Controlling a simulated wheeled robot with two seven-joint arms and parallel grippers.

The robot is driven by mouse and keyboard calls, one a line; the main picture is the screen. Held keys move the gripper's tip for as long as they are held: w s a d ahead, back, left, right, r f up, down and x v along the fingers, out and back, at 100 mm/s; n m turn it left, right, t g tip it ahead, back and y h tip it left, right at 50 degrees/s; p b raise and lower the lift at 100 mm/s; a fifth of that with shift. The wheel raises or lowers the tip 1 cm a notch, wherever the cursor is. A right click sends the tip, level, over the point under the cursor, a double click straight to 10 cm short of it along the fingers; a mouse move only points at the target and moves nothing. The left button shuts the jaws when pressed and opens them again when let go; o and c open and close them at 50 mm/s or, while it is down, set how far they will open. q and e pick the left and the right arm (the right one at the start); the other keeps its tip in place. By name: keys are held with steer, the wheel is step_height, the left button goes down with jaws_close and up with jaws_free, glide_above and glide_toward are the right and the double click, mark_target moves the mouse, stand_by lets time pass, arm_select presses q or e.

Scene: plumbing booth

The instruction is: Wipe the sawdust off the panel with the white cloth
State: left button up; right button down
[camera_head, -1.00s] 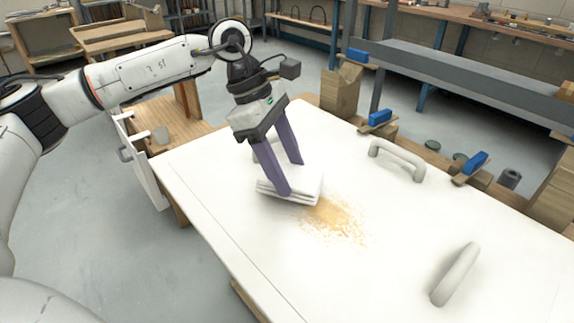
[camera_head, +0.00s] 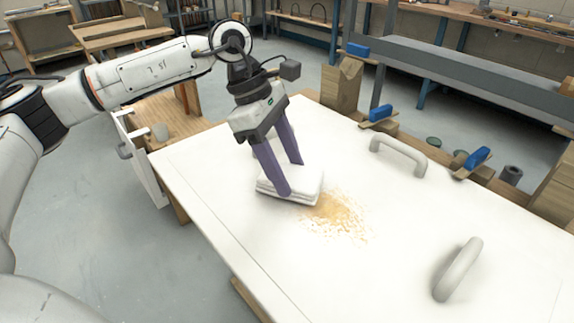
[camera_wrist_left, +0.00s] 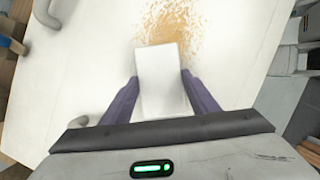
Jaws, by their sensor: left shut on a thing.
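The white panel (camera_head: 215,200) lies flat on a wooden bench. A patch of tan sawdust (camera_head: 338,216) lies near its middle, and also shows in the wrist view (camera_wrist_left: 197,27). My left gripper (camera_head: 285,180) points down at the panel and is shut on the folded white cloth (camera_head: 308,187). In the wrist view the cloth (camera_wrist_left: 163,80) sits between the two purple fingers. The cloth is at the panel surface, its edge bordering the sawdust. Whether it presses on the panel I cannot tell. My right gripper is not in view.
Blue-handled clamps (camera_head: 380,114) and wooden blocks (camera_head: 342,88) line the far edge. A grey metal beam (camera_head: 450,82) runs behind.

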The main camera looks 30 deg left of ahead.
arm_select(q)
steer(key=shift+f+b, duration=0.3)
steer(key=shift+f, duration=0.15)
